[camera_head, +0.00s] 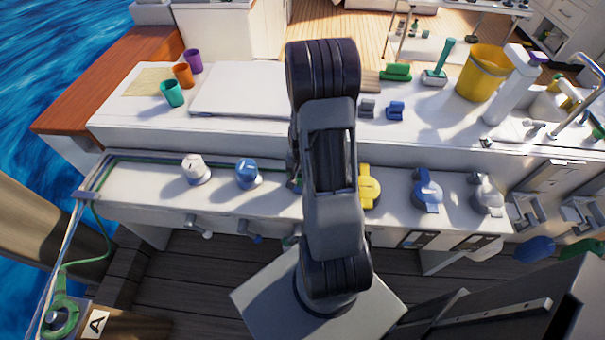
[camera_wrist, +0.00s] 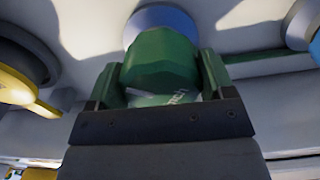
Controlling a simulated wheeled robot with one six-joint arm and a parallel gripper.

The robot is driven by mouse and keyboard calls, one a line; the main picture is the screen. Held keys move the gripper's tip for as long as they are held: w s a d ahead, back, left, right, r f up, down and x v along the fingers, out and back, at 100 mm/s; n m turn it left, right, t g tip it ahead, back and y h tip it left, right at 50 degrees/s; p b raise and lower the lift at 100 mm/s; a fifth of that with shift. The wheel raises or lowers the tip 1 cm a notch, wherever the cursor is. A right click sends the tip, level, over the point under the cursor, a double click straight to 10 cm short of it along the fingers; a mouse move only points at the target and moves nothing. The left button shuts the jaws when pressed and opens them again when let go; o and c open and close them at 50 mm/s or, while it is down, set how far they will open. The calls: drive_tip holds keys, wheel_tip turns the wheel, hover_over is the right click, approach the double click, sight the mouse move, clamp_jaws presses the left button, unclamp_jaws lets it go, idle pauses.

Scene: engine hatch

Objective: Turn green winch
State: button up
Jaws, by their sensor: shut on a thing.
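The green winch (camera_wrist: 160,60) fills the middle of the wrist view, a round green body with a pale part near its base bearing partly readable lettering. My gripper (camera_wrist: 160,85) has one finger on each side of it and is shut on it. In the head view my arm covers the spot between the blue and yellow winches, so the gripper and nearly all of the green winch are hidden there.
On the same ledge stand a white winch (camera_head: 195,169), a blue winch (camera_head: 247,174), a yellow winch (camera_head: 369,187), another blue winch (camera_head: 427,190) and a grey winch (camera_head: 486,194).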

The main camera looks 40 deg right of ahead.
idle(0.3)
drive_tip(key=o, duration=0.9)
drive_tip(key=shift+r+p, duration=0.6)
drive_tip(key=shift+r, duration=6.3)
